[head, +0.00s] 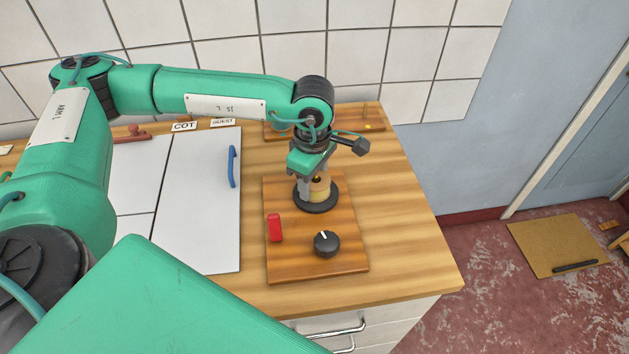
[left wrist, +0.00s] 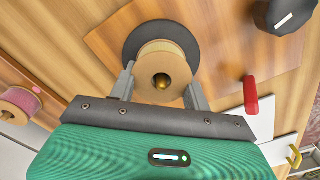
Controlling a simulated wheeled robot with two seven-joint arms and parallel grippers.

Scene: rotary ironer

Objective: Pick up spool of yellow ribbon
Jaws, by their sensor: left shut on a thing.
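The spool of yellow ribbon (left wrist: 163,70) stands upright on a round black disc (left wrist: 138,38) on a wooden board. My left gripper (left wrist: 163,82) points down over it, with one finger on each side, shut on the spool. In the head view the spool (head: 320,187) shows partly behind the fingers of the left gripper (head: 314,188), and the black disc (head: 318,206) lies under it. My right gripper is not in view.
The wooden board (head: 290,262) also carries a red switch (head: 275,227) and a black knob (head: 326,243). A white panel with a blue handle (head: 232,167) lies to the left. Another spool, with pink ribbon (left wrist: 20,101), shows at the left of the wrist view. A tiled wall stands behind.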

